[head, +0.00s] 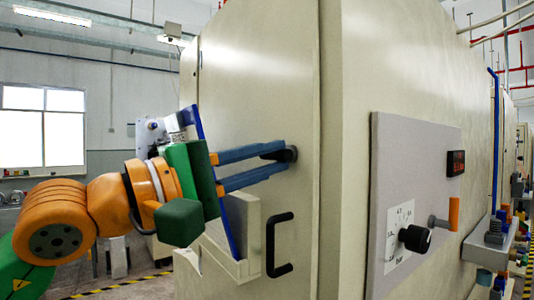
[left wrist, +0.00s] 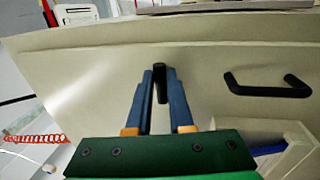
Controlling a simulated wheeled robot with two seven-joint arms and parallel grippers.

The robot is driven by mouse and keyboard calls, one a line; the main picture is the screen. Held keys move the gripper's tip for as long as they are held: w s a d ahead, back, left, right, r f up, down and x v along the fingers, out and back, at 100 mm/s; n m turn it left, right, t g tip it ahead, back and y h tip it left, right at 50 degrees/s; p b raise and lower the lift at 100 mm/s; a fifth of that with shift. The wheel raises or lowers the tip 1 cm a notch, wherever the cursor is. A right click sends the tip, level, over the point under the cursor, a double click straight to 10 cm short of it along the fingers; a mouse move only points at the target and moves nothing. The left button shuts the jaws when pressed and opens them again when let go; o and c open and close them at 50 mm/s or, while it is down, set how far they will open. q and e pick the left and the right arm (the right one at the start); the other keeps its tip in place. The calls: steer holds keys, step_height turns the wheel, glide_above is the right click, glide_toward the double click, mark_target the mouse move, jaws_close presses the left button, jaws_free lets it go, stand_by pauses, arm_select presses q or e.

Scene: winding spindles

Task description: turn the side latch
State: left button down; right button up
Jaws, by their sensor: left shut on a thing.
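The side latch (head: 291,154) is a small black handle on the cream cabinet's side face, close to the vertical edge. My left gripper (head: 277,160) reaches it from the left with two long blue fingers, one above and one below the latch. In the left wrist view the black latch (left wrist: 160,84) lies lengthwise between the fingertips of the left gripper (left wrist: 160,92), which are shut on it. The fingers partly cover the latch in the head view. My right gripper is in neither view.
A black pull handle (head: 279,245) sits below the latch; it also shows in the left wrist view (left wrist: 266,86). A cream open holder (head: 243,268) is under my gripper. The grey panel (head: 420,150) has a black knob (head: 415,238) and an orange lever (head: 453,213).

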arm_select(q)
steer(key=shift+f, duration=0.1)
stand_by(0.4)
steer(key=c, duration=0.8)
jaws_free()
steer(key=shift+s+a+f, duration=0.1)
steer(key=b+v, duration=0.3)
steer(key=v, duration=0.4)
